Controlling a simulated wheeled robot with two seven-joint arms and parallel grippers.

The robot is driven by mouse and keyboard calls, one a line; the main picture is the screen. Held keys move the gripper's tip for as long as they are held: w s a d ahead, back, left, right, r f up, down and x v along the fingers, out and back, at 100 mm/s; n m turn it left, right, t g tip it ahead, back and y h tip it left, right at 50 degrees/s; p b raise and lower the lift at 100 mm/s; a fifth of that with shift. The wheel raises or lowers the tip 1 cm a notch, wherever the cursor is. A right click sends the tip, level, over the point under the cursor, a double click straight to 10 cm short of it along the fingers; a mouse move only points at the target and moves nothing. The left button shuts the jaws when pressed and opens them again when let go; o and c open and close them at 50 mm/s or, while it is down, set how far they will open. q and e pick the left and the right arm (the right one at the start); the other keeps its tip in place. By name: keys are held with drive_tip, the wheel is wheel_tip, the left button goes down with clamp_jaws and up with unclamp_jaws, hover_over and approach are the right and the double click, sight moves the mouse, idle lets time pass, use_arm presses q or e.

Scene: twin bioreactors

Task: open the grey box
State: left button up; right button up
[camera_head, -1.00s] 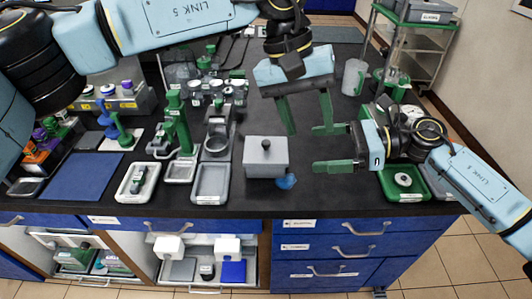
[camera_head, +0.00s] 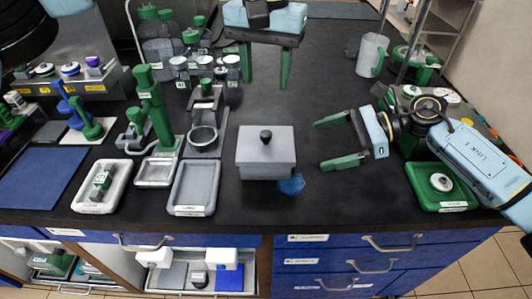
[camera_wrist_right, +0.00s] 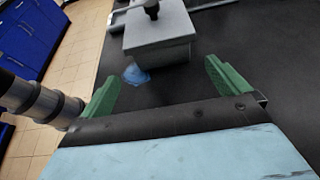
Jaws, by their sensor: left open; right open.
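The grey box (camera_head: 266,160) stands on the black bench with its lid on. A dark round knob (camera_head: 266,136) sits on top of the lid. The box also shows at the top of the right wrist view (camera_wrist_right: 158,42), beyond the fingers. My right gripper (camera_head: 318,144) is open and empty, to the right of the box, with its green fingers pointing at it and apart from it. My left gripper (camera_head: 265,68) is open and empty, above and behind the box, with its fingers pointing down.
A blue crumpled piece (camera_head: 291,184) lies at the box's front right corner. A grey tray (camera_head: 194,188) stands left of the box, and a green tray (camera_head: 437,187) lies at the right. Bench between box and green tray is mostly clear.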

sight(266, 133)
drive_tip(key=x, duration=1.1)
drive_tip(key=shift+a, duration=0.1)
use_arm(q)
drive_tip(key=shift+w+f, duration=0.1)
use_arm(e)
drive_tip(key=c, duration=1.1)
use_arm(q)
wheel_tip(266, 133, down, 13)
drive_tip(key=n, duration=0.8)
drive_tip(key=shift+w, duration=0.15)
